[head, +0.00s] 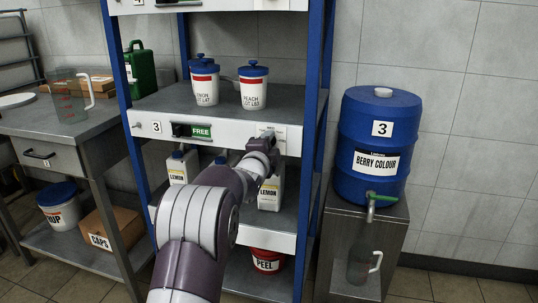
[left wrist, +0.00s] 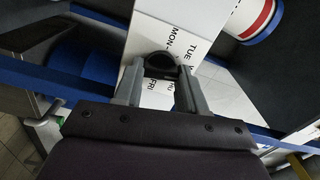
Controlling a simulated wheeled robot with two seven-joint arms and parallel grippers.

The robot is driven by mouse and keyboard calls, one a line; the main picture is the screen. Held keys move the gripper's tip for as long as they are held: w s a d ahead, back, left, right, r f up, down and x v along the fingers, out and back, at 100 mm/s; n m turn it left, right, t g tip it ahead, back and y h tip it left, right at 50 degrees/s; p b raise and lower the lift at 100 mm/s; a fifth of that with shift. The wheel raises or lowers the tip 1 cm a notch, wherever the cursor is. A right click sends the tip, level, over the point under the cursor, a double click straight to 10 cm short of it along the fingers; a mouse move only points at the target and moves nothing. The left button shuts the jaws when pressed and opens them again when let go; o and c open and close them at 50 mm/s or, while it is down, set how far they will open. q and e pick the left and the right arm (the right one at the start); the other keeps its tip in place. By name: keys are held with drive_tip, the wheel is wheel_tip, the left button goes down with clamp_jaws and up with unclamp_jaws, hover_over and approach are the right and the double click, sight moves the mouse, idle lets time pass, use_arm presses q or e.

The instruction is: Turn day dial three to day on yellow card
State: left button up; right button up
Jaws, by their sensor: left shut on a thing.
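Day dial three is on the white front strip (head: 225,143) of the shelf marked 3. In the head view my gripper mostly hides the dial. In the left wrist view its dark round knob (left wrist: 160,61) sits between the fingers, over a white plate (left wrist: 168,28) printed with day names, among them MON, TUE and FRI. My left gripper (head: 266,141) is at the strip's right part; in the left wrist view its fingers (left wrist: 158,80) are shut on the knob. I cannot make out where the knob points. No yellow card can be made out. My right gripper is out of view.
White LEMON jugs (head: 271,192) stand below, close to my arm. A green FREE sign (head: 201,131) is left on the strip. A blue BERRY COLOUR drum (head: 380,140) stands right of the blue post (head: 316,100).

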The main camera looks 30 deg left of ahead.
use_arm(q)
drive_tip(key=shift+f+m+b, duration=0.2)
drive_tip(key=shift+m+b, duration=2.45)
drive_tip(key=shift+m, duration=0.05)
drive_tip(key=shift+f+m+b, duration=0.15)
drive_tip(key=shift+m+b, duration=2.5)
drive_tip(key=shift+m, duration=0.05)
drive_tip(key=o, duration=1.1)
drive_tip(key=shift+c, duration=0.2)
drive_tip(key=shift+r, duration=0.1)
